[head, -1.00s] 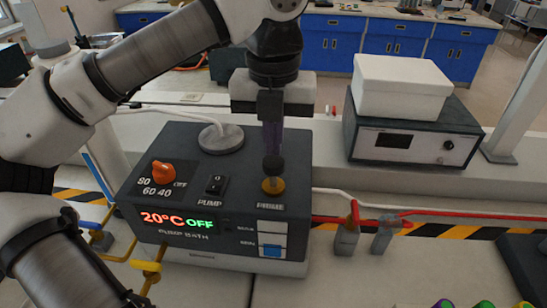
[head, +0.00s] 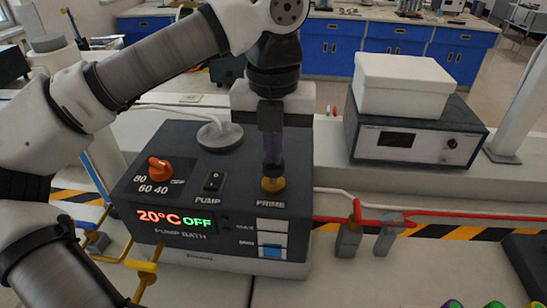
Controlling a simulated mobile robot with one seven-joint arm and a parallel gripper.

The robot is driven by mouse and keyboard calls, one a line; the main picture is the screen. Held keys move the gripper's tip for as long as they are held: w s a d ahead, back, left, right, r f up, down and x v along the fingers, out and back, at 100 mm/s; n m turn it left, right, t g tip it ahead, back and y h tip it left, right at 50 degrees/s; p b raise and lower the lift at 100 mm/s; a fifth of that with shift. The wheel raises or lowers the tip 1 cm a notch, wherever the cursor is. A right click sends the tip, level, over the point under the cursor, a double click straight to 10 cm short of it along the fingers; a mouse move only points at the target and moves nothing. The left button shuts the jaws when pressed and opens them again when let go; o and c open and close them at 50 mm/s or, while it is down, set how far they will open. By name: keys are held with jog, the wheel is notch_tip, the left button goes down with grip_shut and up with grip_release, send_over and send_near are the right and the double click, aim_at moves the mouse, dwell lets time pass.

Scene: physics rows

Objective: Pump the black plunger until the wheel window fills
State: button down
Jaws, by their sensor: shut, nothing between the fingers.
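The black plunger (head: 273,169) stands in a yellow collar (head: 273,184) marked PRIME, on top of the dark pump bath (head: 150,215). My gripper (head: 272,160) is shut with nothing between its fingers. It points straight down over the plunger, its tips at the plunger's top and seemingly touching it. The plunger sits low, close to the collar. A level window (head: 271,240) on the front has MAX and MIN marks, with blue only at the bottom near MIN. I cannot make out a wheel in it. The display (head: 175,219) reads 20°C OFF.
An orange dial (head: 160,168) and a black PUMP switch (head: 213,182) are left of the plunger. A grey instrument with a white box (head: 403,85) stands at the back right. Red pipes with valves (head: 356,215) run along the right.

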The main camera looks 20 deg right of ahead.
jog(key=shift+f, duration=0.5)
jog(key=shift+r, duration=0.2)
jog(key=shift+r+p, duration=1.1)
jog(key=shift+r, duration=0.65)
jog(key=shift+f, duration=0.2)
jog(key=shift+f+b, duration=1.55)
jog(key=shift+f, duration=0.15)
jog(key=shift+r+p, duration=1.3)
jog(key=shift+r, duration=0.55)
